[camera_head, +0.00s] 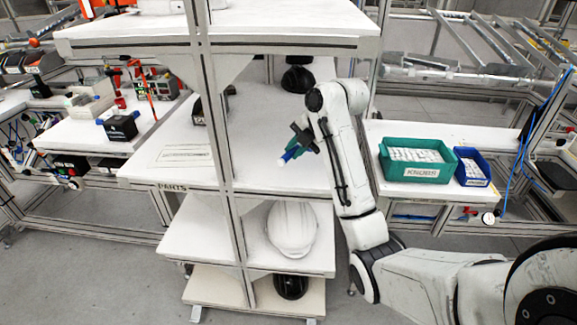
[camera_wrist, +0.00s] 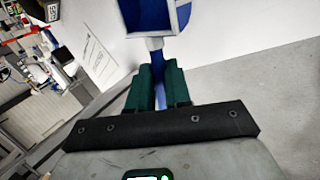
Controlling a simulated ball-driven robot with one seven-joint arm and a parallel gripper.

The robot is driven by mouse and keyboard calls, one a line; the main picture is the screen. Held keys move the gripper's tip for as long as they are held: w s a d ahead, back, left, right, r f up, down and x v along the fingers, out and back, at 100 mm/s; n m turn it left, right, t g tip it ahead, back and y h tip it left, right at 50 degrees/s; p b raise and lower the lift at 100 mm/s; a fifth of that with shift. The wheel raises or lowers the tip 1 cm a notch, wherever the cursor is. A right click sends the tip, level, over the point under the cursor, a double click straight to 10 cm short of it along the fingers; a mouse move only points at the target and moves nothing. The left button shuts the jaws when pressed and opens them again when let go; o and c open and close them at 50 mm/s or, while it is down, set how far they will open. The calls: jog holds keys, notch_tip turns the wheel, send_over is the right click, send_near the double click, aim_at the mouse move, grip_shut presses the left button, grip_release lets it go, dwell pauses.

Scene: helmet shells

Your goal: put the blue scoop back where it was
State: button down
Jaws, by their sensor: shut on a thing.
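The blue scoop (camera_wrist: 153,17) is held in my gripper (camera_wrist: 158,80), its handle between the green fingers and its open bowl beyond the fingertips in the wrist view. In the head view the scoop (camera_head: 291,155) shows as a small blue piece with a pale end, at my gripper (camera_head: 298,148). The gripper is over the middle white shelf (camera_head: 170,158), near its right side. The scoop looks clear of the shelf, but I cannot tell the height.
A green bin (camera_head: 412,172) and a blue bin (camera_head: 471,180) stand on the right table. A white helmet shell (camera_head: 292,228) sits on the lower shelf, and dark shells lie above and below. A metal post (camera_head: 215,130) stands left of my gripper.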

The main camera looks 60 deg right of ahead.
aim_at(294, 148)
jog(key=x, duration=0.3)
jog(key=shift+w+d+f, duration=0.1)
jog(key=shift+w+d, duration=0.15)
jog(key=shift+w, duration=0.15)
jog(key=shift+f+p, duration=0.8)
jog(key=shift+f, duration=0.85)
jog(key=c, duration=1.1)
grip_release()
jog(key=shift+f, duration=0.1)
jog(key=shift+o, duration=0.2)
jog(key=v, duration=1.2)
jog(key=shift+b, duration=0.45)
